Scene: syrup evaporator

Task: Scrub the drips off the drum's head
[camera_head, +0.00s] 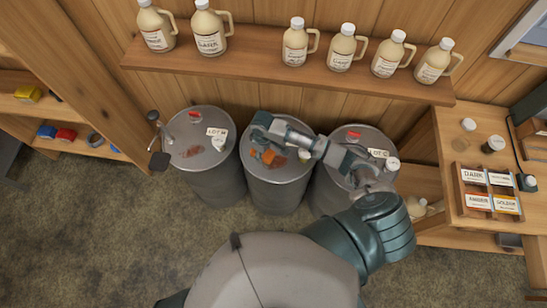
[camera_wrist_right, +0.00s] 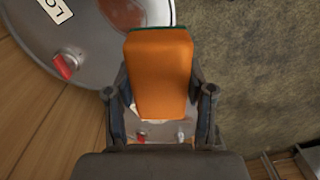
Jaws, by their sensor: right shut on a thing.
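Three grey steel drums stand in a row: a left drum (camera_head: 222,165), a middle drum (camera_head: 285,195) and a right drum (camera_head: 325,196). My right gripper (camera_head: 262,150) is over the middle drum's head, shut on an orange sponge (camera_head: 269,157). In the right wrist view the sponge (camera_wrist_right: 160,75) has a green edge and sits between the fingers (camera_wrist_right: 160,105). I cannot tell whether it touches metal. A reddish-brown smear (camera_head: 191,152) shows on the left drum's head. A dark reddish patch (camera_wrist_right: 122,12) shows on a drum head in the right wrist view. My left gripper is out of view.
A pump-like fitting (camera_head: 154,117) stands at the left drum's rim. A wall shelf (camera_head: 280,66) with several syrup jugs runs above the drums. A bench (camera_head: 450,135) with jars and a labelled box (camera_head: 487,190) is at right. My arm covers much of the right drum.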

